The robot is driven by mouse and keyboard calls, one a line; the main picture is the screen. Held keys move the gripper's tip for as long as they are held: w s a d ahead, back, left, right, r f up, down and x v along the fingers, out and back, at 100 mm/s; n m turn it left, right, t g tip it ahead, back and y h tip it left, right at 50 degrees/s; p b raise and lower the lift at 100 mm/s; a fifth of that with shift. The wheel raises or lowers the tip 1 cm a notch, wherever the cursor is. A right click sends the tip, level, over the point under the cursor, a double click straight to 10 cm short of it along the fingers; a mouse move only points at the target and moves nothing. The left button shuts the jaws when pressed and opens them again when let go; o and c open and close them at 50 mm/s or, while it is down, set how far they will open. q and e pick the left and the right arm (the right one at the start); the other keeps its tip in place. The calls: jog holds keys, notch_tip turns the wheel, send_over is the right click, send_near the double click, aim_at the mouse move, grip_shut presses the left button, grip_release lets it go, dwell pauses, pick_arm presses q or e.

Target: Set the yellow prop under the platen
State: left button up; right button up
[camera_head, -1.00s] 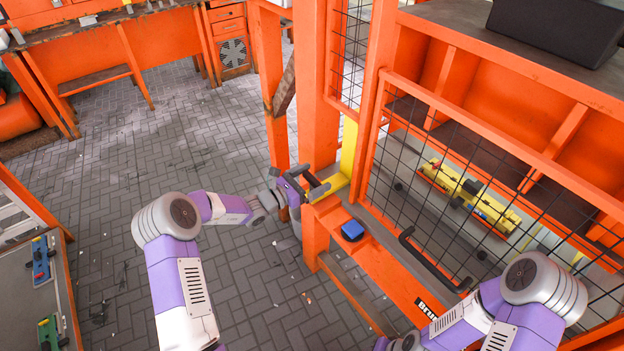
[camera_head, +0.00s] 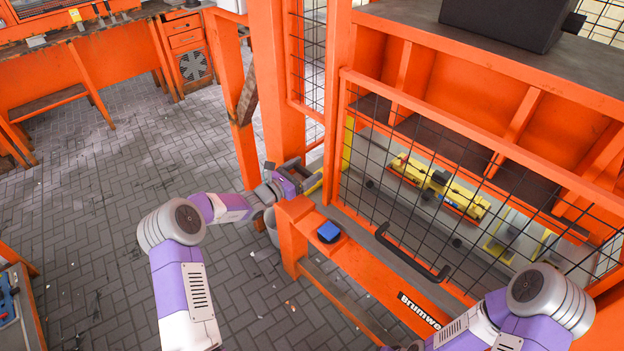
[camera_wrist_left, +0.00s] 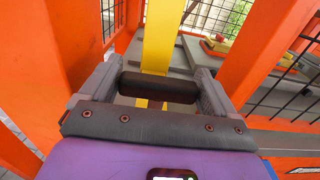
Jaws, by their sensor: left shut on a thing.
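The yellow prop (camera_head: 347,146) stands roughly upright beside the orange post at the left end of the press opening, partly hidden behind the guard frame. My left gripper (camera_head: 300,177) is shut on the prop's dark cross grip. In the left wrist view the dark grip lies between the two fingers (camera_wrist_left: 158,88), with the yellow prop (camera_wrist_left: 160,40) rising beyond it. The orange ribbed beam with dark undersides, apparently the platen (camera_head: 465,150), is above the bed behind the mesh. I cannot tell whether the prop touches it. My right gripper is out of view.
A mesh guard (camera_head: 430,195) with a black handle (camera_head: 412,255) covers the front to the right of the prop. A blue button (camera_head: 329,232) sits on the orange front rail. A yellow tool (camera_head: 438,186) lies on the bed inside. Orange posts stand close to the left gripper.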

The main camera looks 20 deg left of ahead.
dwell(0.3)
pick_arm(q)
jog(key=o, duration=1.2)
jog(key=shift+w+d, duration=0.1)
jog(key=shift+w, duration=0.1)
jog(key=p+v, duration=0.1)
jog(key=v, duration=0.6)
jog(key=shift+s, duration=0.25)
